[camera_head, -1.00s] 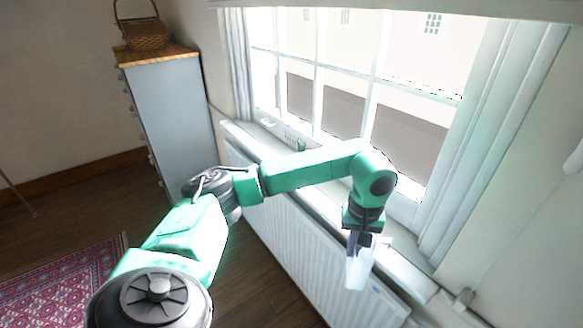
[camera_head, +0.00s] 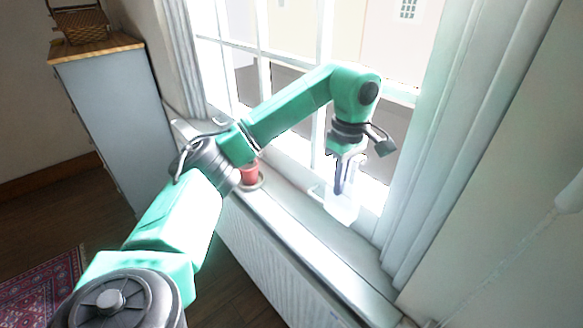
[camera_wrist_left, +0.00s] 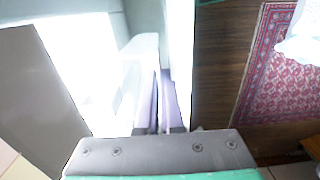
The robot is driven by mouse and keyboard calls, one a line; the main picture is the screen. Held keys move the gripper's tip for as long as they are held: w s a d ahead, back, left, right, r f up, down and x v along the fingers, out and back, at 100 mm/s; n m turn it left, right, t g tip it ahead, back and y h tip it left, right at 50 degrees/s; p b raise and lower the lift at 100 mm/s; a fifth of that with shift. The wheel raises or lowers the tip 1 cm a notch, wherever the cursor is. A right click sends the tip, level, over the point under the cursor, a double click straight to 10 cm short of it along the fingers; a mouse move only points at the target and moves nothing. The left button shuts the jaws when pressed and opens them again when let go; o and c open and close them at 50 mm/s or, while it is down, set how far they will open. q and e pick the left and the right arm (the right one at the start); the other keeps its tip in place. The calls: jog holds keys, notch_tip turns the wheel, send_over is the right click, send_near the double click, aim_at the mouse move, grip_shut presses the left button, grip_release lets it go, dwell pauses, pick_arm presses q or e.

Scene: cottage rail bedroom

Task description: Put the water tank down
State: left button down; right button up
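The water tank (camera_head: 343,208) is a pale, translucent container hanging upright below my left gripper (camera_head: 343,186). The left fingers are closed together at its top and appear to hold it. In the head view the tank overlaps the window sill (camera_head: 292,222); whether its base touches the sill cannot be told. In the left wrist view the tank (camera_wrist_left: 138,62) shows as a white shape beside and beyond the pale fingers (camera_wrist_left: 161,80). Glare from the window washes out its edges. My right gripper is in no view.
A reddish pot (camera_head: 250,174) on a saucer stands on the sill behind my arm. The sill to the right of it looks clear. A radiator (camera_head: 262,262) is below the sill. The window and its white frame (camera_head: 395,200) are close to the gripper. A grey-blue cabinet (camera_head: 110,120) stands left.

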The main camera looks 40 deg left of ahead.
pick_arm(q)
notch_tip(320, 180, down, 10)
jog(key=s, duration=0.1)
jog(key=shift+r+p, duration=0.25)
jog(key=shift+p, duration=0.2)
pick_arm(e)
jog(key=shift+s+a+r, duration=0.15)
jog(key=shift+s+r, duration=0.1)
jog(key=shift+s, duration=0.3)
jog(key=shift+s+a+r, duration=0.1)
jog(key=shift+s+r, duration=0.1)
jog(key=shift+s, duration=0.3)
pick_arm(q)
jog(key=shift+s+f, duration=0.1)
jog(key=shift+f, duration=0.05)
jog(key=c, duration=1.1)
grip_release()
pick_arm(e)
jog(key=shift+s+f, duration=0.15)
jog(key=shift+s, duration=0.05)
